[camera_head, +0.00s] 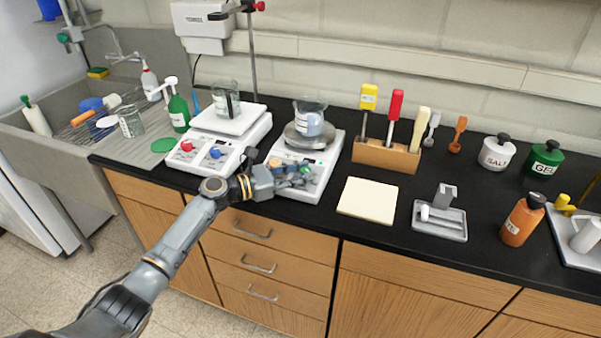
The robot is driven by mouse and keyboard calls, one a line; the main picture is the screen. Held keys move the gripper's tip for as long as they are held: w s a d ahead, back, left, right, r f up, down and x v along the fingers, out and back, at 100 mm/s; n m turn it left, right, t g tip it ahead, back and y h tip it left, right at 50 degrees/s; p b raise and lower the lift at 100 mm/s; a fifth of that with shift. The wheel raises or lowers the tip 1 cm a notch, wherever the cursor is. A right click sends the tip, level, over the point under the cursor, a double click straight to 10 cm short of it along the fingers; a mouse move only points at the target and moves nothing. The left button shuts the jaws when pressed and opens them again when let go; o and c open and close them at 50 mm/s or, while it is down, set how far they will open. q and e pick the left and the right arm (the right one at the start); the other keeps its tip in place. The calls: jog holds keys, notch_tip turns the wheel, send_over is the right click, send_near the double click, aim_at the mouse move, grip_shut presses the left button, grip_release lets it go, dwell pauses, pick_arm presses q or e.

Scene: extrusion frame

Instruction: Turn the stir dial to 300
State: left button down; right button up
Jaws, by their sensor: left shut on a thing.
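My left gripper (291,179) reaches from the left to the front panel of the round-topped hot plate (325,158). It is shut on a dial there; the fingers hide most of the dial, and its setting and label cannot be read. A beaker (309,116) stands on that plate's round top. To its left is a second, square-topped unit (232,131) with a red dial (186,145) and a blue dial (215,153), both untouched. My right gripper is not in view.
A beaker stands on the square top. Right of the hot plate are a wooden tool holder (387,157), a cream pad (367,201) and a grey tray (440,229). Salt and gel jars, and an orange bottle (522,221), stand further right. The sink is at left.

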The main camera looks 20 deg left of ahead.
pick_arm(q)
jog(key=c, duration=1.1)
grip_release()
jog(key=shift+o, duration=0.2)
jog(key=v, duration=1.2)
jog(key=shift+d, duration=0.1)
